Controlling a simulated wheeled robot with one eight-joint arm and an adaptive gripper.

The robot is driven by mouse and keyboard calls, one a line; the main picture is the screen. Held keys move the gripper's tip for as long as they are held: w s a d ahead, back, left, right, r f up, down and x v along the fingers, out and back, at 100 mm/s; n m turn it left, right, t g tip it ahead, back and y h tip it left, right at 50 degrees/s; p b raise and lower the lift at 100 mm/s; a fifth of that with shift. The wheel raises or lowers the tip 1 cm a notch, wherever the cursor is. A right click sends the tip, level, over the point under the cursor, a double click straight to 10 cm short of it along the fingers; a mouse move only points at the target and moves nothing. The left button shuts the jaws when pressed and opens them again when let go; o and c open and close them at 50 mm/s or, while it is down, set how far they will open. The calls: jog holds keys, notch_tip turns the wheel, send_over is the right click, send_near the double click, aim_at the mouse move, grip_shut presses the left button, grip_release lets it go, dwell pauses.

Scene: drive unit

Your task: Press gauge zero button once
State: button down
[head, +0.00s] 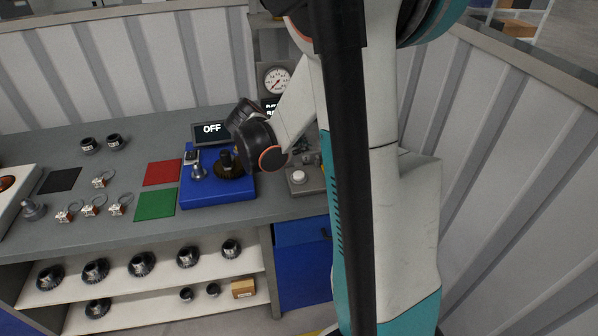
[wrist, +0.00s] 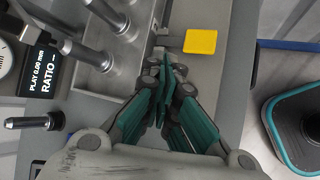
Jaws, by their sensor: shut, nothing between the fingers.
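The dial gauge (head: 277,80) has a round white face and stands at the back of the bench. Part of its face shows at the left edge of the wrist view (wrist: 4,58). A dark display (wrist: 43,72) beside it reads "PLAY 0.00 mm RATIO –". A white round button (head: 298,176) sits on a small grey box at the bench front; no label on it is readable, so I cannot tell whether it is the zero button. My gripper (wrist: 165,75) is shut and empty, below a yellow square piece (wrist: 200,41) in the wrist view. In the head view my arm hides its fingers.
A blue fixture (head: 218,193) with metal parts stands left of the grey box, before an "OFF" display (head: 211,129). Metal posts (wrist: 82,52) rise left of my fingers. Red (head: 162,172) and green (head: 156,204) mats lie farther left. A ribbed wall (head: 500,170) is at right.

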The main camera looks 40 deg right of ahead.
notch_tip(320, 180, up, 10)
jog(key=p, duration=0.7)
dwell(0.4)
